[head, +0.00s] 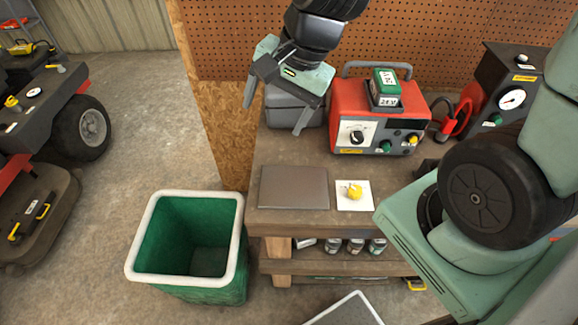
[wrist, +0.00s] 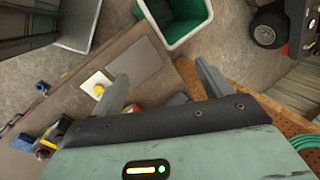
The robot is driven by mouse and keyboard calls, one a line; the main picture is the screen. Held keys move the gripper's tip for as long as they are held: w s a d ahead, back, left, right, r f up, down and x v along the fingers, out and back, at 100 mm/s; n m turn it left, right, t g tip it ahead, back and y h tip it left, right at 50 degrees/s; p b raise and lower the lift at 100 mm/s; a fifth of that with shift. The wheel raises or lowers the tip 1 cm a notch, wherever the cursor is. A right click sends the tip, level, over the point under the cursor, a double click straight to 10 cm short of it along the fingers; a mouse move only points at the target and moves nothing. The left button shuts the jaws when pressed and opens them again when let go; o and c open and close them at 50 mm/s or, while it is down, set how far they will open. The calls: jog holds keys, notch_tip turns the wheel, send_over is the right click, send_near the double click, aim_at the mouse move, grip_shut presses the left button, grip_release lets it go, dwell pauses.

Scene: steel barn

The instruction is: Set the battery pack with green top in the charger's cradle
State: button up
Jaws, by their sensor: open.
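The battery pack with green top (head: 385,83) sits upright on top of the red charger (head: 350,113), in the dark cradle (head: 371,98) there. The charger stands at the back of the bench and has a grey handle, a dial and coloured knobs. My gripper (head: 273,119) is open and empty, raised above the left part of the bench, to the left of the charger and apart from the pack. In the wrist view its two fingers (wrist: 164,82) are spread with nothing between them. The pack is not clearly visible in the wrist view.
A grey case (head: 294,106) stands left of the charger. A grey mat (head: 293,187) and a white card with a yellow item (head: 354,192) lie on the bench front. A black gauge box (head: 500,88) stands right. A green bin (head: 187,240) is on the floor.

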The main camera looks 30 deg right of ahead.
jog(key=s+a+n+g+h, duration=0.2)
jog(key=s+a+n, duration=0.3)
jog(key=s+n, duration=0.8)
jog(key=n, duration=0.4)
jog(key=shift+s+r+n+h, duration=0.2)
jog(key=shift+r+n+h, duration=0.1)
jog(key=shift+r+n, duration=0.1)
jog(key=shift+a, duration=0.1)
notch_tip(320, 180, down, 10)
jog(key=b, duration=1)
